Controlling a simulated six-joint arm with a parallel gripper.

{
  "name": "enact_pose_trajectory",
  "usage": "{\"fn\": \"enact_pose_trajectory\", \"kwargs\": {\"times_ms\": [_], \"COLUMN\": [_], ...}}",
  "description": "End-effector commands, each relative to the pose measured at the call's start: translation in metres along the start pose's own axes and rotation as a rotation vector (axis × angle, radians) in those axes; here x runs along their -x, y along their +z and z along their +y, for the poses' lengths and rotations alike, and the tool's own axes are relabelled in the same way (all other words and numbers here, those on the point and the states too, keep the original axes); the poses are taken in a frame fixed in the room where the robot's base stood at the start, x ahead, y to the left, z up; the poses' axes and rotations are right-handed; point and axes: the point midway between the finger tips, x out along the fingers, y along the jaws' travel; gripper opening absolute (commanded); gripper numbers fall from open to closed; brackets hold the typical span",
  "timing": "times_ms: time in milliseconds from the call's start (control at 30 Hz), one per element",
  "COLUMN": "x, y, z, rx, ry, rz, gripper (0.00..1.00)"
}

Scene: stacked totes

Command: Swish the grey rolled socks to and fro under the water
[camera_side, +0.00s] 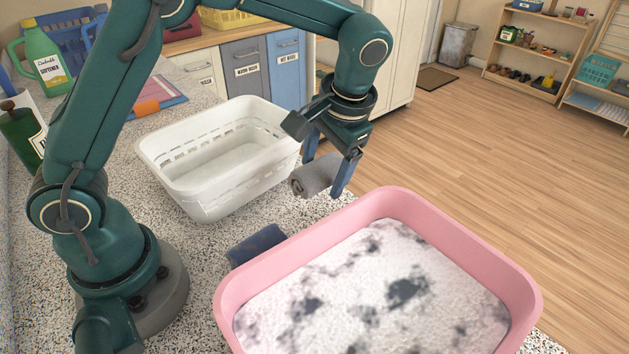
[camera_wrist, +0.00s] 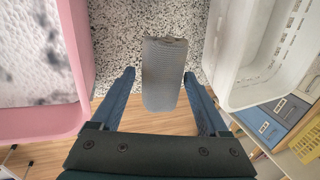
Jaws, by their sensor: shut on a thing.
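The grey rolled socks (camera_side: 314,176) are held in my gripper (camera_side: 323,178), in the air above the speckled counter between the white basket and the pink tub. In the wrist view the socks (camera_wrist: 163,75) lie between my two fingers (camera_wrist: 160,98). The pink tub (camera_side: 300,250) stands at the front right of the side view, and its rim is at the left of the wrist view (camera_wrist: 80,50). White foam with dark patches covers most of the water (camera_side: 405,290) in it. The socks are outside the tub, beyond its rim.
An empty-looking white basket (camera_side: 245,190) stands on the counter (camera_side: 190,238) to the left of the socks; it also shows in the wrist view (camera_wrist: 238,70). A dark blue rolled item (camera_side: 256,245) lies against the tub's left side. A green softener bottle (camera_side: 45,62) stands at the back left.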

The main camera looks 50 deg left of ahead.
Motion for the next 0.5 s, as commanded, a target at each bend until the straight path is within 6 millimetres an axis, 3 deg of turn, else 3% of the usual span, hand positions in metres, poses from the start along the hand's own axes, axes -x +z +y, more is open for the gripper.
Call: {"fn": "enact_pose_trajectory", "kwargs": {"times_ms": [500], "x": [0.091], "y": [-0.002], "z": [-0.026], "rx": [0.002], "ry": [0.001], "rz": [0.005], "gripper": [0.23]}}
